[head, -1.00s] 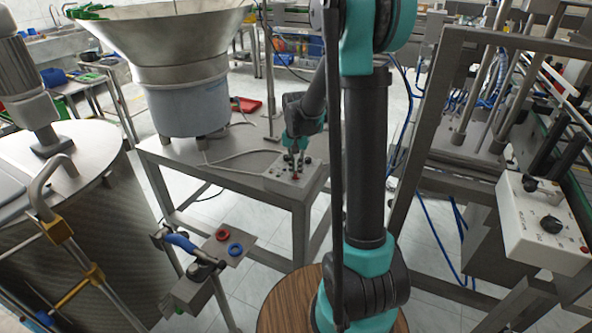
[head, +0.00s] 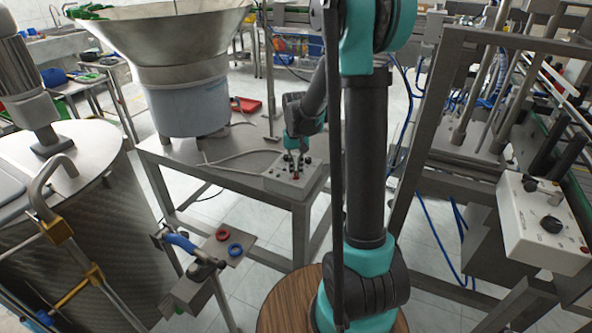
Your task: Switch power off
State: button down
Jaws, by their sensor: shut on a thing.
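A small grey control box (head: 293,178) with red and dark knobs or switches sits on the front right corner of the steel table, beside the cap feeder bowl (head: 190,85). My gripper (head: 295,169) points down onto the top of this box. Its jaws are shut on a small control there, which the fingers partly hide. The on or off position of the control is too small to tell. A second, white control box (head: 543,225) with a large black knob stands at the right, apart from my gripper.
The steel table (head: 240,157) carries the feeder and a grey cable. A small plate (head: 245,243) with red and blue rings stands in front. A metal frame (head: 425,130) rises right of my arm. A large round tank (head: 75,205) fills the left.

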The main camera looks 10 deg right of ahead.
aim_at(296, 173)
jog(key=c, duration=1.6)
grip_release()
jog(key=shift+c, duration=0.2)
notch_tip(296, 173, up, 12)
